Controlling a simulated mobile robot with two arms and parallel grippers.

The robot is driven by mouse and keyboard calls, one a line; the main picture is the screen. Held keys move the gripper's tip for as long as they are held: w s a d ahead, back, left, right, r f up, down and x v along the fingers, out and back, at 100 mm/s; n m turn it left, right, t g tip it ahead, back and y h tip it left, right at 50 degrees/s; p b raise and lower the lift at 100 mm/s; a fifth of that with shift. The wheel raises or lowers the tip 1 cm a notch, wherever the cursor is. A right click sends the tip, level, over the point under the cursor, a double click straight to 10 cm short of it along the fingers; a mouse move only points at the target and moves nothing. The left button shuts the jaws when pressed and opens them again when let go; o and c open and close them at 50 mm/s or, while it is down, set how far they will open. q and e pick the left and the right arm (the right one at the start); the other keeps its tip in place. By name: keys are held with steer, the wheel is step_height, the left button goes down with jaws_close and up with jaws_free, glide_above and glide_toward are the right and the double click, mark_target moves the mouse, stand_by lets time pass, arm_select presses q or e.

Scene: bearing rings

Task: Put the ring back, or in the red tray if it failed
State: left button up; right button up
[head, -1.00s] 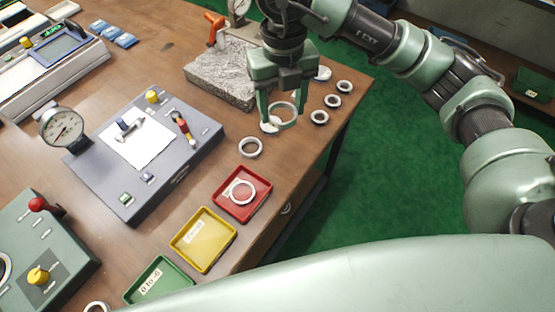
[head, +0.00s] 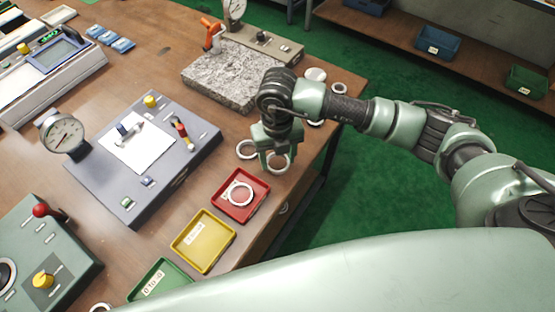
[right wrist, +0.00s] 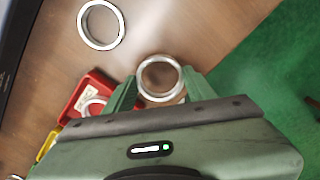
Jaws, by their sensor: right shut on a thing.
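My right gripper (head: 272,160) is shut on a metal ring (head: 279,168), just behind and to the right of the red tray (head: 222,208). In the right wrist view the held ring (right wrist: 159,98) shows between the fingertips of my right gripper (right wrist: 160,88). Whether it touches the table cannot be told. Another ring (head: 240,194) lies inside the red tray. A loose ring (head: 238,150) lies on the table just left of the gripper; it also shows in the right wrist view (right wrist: 84,24). My left gripper is not in view.
A yellow tray (head: 183,256) and a green tray (head: 137,292) stand in front of the red one. A grey fixture box (head: 95,180) is to the left. A granite block (head: 215,80) is behind. More rings, partly hidden by my arm, lie near the table's right edge.

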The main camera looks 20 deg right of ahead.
step_height(320, 180, down, 2)
steer(key=shift+f, duration=0.2)
steer(key=shift+f, duration=0.1)
steer(key=o, duration=1)
steer(key=shift+f, duration=0.1)
steer(key=o, duration=0.5)
steer(key=shift+c, duration=0.2)
